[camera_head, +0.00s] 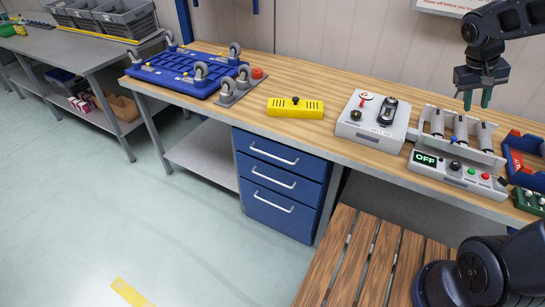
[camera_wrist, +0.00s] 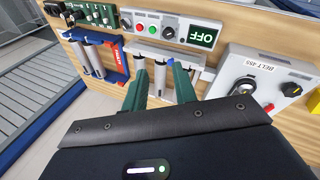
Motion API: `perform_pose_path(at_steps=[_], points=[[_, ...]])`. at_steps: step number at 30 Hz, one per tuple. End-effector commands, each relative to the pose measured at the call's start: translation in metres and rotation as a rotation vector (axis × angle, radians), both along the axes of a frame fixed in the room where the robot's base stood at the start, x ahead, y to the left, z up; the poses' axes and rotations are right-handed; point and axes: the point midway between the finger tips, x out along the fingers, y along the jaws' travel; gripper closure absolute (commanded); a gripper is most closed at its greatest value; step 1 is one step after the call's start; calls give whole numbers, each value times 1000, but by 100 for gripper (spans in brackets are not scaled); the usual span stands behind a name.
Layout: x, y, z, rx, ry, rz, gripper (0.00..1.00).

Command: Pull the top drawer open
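A blue drawer unit (camera_head: 279,215) with three drawers hangs under the wooden workbench. The top drawer (camera_head: 265,153) has a silver bar handle (camera_head: 274,154) and looks shut, flush with the drawers below. My gripper (camera_head: 477,100) is high above the right part of the bench, well to the right of the drawer unit, fingers pointing down. In the wrist view its two green fingertips (camera_wrist: 167,82) stand apart with nothing seen held between them. The drawer unit does not show in the wrist view.
On the bench stand a blue caster frame (camera_head: 180,70), a yellow box (camera_head: 295,108), a grey belt box (camera_head: 372,122) and a roller unit with an OFF panel (camera_head: 455,171). A slatted wooden surface (camera_head: 365,262) lies right of the drawers. The floor before the drawers is clear.

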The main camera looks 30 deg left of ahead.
Motion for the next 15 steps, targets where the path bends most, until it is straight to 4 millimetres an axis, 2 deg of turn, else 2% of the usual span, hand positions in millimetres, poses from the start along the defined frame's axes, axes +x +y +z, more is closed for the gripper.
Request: perform_pose_path(at_steps=[1,6,11,15], points=[[8,14,-6,-30,6,23,72],[31,56,-22,-131,-1,87,72],[49,102,-40,-223,-25,150,72],[59,147,-59,-299,-57,213,72]])
